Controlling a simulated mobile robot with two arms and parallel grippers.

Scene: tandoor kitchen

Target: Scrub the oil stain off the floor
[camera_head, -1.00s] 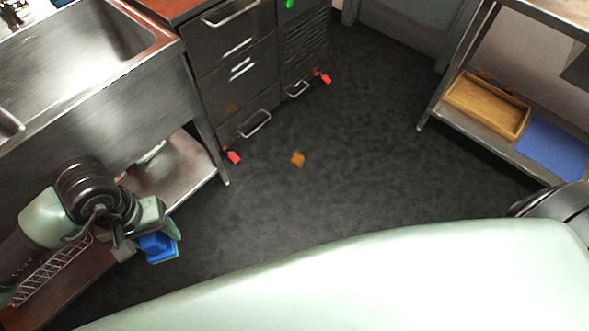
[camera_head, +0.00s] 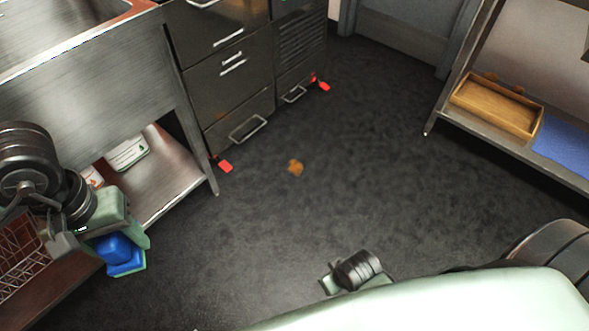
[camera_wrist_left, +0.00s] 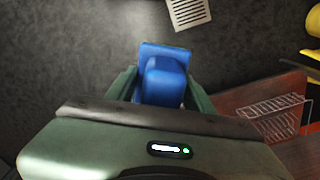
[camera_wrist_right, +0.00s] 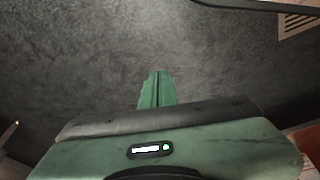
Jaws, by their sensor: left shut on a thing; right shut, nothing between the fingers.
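The oil stain is a small orange-brown patch (camera_head: 296,167) on the dark floor, in front of the drawer cabinet in the head view. My left gripper (camera_head: 117,246) is at the lower left of the head view, by the sink's lower shelf, away from the stain. It is shut on a blue block-shaped scrubber (camera_head: 122,262), which also shows between its fingers in the left wrist view (camera_wrist_left: 163,75). The scrubber is held clear of the stain; its underside is mostly hidden. My right gripper (camera_wrist_right: 157,88) is shut and empty over the floor in the right wrist view.
The sink unit's lower shelf (camera_head: 165,185) and a wire rack (camera_head: 22,262) lie close to my left arm. The drawer cabinet (camera_head: 228,75) has red casters. At the right, a low shelf holds a wooden tray (camera_head: 497,106) and a blue mat (camera_head: 565,150). Floor around the stain is clear.

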